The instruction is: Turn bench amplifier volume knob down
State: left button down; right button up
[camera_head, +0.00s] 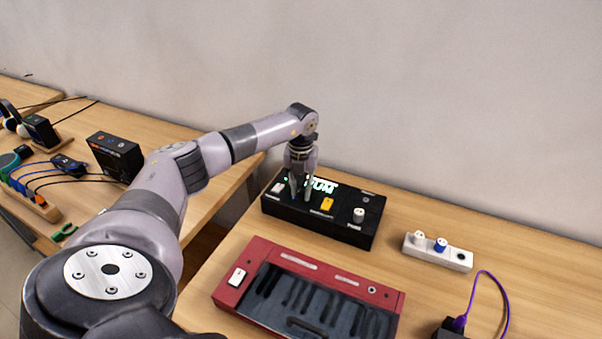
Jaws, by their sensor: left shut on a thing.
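A black box (318,222), which looks like the bench amplifier, stands on the right-hand bench near the wall. Its top has a glowing green display (322,186) partly covered by my gripper, a pale control (278,188) at the left, a yellow switch (327,204) and a white knob (359,214) at the right. My left gripper (300,196) points down onto the box's top, left of the yellow switch. Its fingers are shut on a small knob there, which they mostly hide. I cannot read the knob's angle. My right gripper is out of view.
A red keyboard (230,292) lies in front of the box. A white power strip (455,258) and a purple cable (507,305) are to the right. Another bench at left holds a dark box (115,157) and cables. The wall is close behind.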

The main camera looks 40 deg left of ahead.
aim_at(301, 190)
pick_arm(q)
jog(key=shift+w+r, duration=0.1)
jog(key=c, duration=1.4)
grip_release()
jog(key=shift+o, duration=0.2)
notch_tip(301, 190, up, 12)
